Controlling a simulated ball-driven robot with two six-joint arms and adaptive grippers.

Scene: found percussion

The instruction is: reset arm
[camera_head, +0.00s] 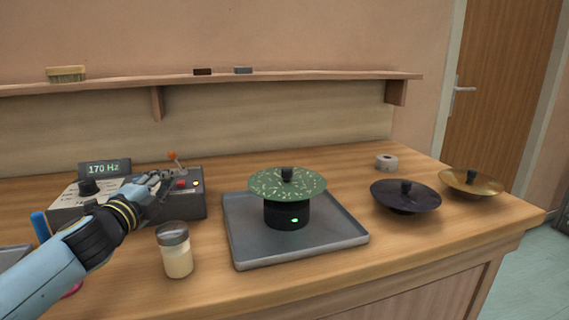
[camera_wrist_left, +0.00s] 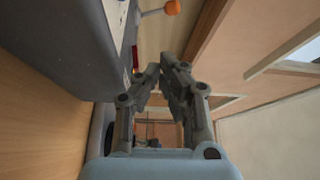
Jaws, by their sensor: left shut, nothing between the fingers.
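My left arm comes in from the left in the head view. My left gripper (camera_head: 158,183) is shut and empty, in front of the right part of a grey control box (camera_head: 185,208). In the left wrist view the fingertips (camera_wrist_left: 163,72) are close together with nothing between them. The box carries a display reading 170 Hz (camera_head: 104,169), a black knob (camera_head: 88,187), a red button (camera_head: 182,184) and an orange-tipped lever (camera_head: 172,156). The lever also shows in the left wrist view (camera_wrist_left: 172,8). My right gripper is in neither view.
A jar (camera_head: 176,252) stands before the box. A tray (camera_head: 240,262) holds a black driver with a speckled green plate (camera_head: 265,186). A dark plate (camera_head: 420,197), a brass plate (camera_head: 485,187) and a tape roll (camera_head: 387,162) are on the right. A shelf (camera_head: 300,79) runs along the wall.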

